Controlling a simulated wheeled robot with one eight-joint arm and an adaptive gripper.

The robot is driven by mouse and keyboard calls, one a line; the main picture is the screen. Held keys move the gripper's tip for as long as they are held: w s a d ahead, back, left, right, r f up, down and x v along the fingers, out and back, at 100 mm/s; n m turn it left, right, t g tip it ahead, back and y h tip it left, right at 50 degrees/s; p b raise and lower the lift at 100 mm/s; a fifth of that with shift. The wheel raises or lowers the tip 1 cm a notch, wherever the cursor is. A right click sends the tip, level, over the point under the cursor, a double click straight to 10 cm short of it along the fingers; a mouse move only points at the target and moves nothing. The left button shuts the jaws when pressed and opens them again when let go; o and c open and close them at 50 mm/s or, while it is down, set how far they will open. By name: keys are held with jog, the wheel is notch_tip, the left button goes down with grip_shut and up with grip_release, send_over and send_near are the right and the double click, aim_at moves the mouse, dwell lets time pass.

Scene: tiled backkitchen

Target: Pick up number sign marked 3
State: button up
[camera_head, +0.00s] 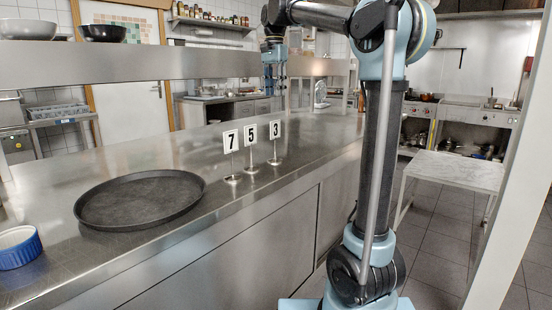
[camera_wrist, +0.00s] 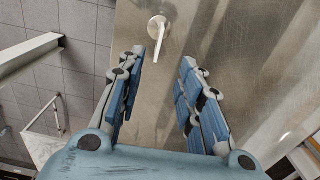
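The number sign marked 3 (camera_head: 275,130) is a small white plate on a thin stem with a round metal base, upright on the steel counter (camera_head: 315,130). The sign marked 5 (camera_head: 250,135) and the sign marked 7 (camera_head: 230,141) stand to its left. My gripper (camera_head: 275,88) hangs pointing down above the counter, higher than the sign marked 3 in the head view. In the wrist view my gripper (camera_wrist: 160,62) is open and empty. One sign (camera_wrist: 158,28) shows beyond its fingertips, seen from above; its number cannot be read there.
A dark round tray (camera_head: 140,203) and a blue ramekin (camera_head: 18,248) are on the counter at left. A raised steel shelf (camera_head: 130,62) runs behind the counter and holds bowls. A white-topped table (camera_head: 458,170) stands at right.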

aim_at(275, 139)
notch_tip(275, 139, down, 17)
jog(key=shift+d+r, duration=0.1)
jog(key=shift+d, duration=0.05)
dwell(0.6)
jog(key=shift+c, duration=0.3)
grip_shut()
